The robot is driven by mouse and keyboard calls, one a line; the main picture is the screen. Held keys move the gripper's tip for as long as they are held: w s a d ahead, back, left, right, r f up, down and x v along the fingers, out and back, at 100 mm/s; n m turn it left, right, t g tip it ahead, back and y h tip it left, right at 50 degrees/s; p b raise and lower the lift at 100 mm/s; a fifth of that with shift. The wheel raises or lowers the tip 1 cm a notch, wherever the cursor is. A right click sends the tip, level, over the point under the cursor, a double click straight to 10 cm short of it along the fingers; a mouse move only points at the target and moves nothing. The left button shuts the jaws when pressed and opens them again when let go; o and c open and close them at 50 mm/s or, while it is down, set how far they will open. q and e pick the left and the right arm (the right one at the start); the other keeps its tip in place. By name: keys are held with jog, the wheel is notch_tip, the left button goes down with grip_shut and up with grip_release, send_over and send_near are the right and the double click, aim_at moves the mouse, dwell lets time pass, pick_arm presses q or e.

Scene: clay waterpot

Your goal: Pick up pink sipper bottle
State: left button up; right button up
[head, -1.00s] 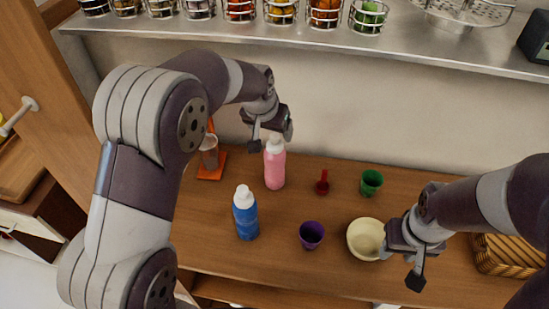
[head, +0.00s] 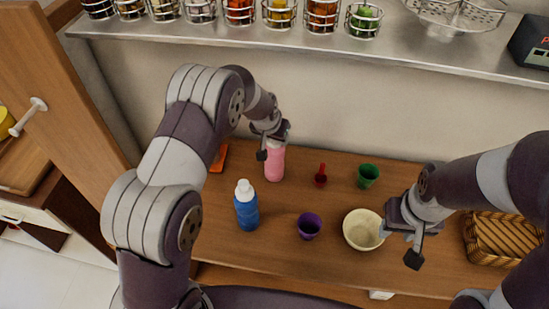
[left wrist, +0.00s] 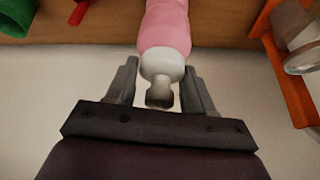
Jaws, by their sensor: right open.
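The pink sipper bottle (head: 274,165) stands upright on the wooden counter, its top hidden behind my left gripper (head: 272,145) in the head view. In the left wrist view the pink bottle (left wrist: 165,28) shows its white cap and spout between the two fingers of my left gripper (left wrist: 160,88). The fingers are apart, with gaps on both sides of the cap. My right gripper (head: 399,243) is open and empty, beside and above the cream bowl.
A blue bottle (head: 246,208), purple cup (head: 309,226), red object (head: 321,175), green cup (head: 368,175) and cream bowl (head: 361,231) stand near. An orange stand (head: 219,158) is left of the pink bottle. A woven basket (head: 492,240) is at right. A metal shelf (head: 300,38) runs above.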

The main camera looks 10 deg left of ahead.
pick_arm(q)
jog(key=c, duration=0.5)
jog(key=shift+w+a, duration=0.1)
grip_shut()
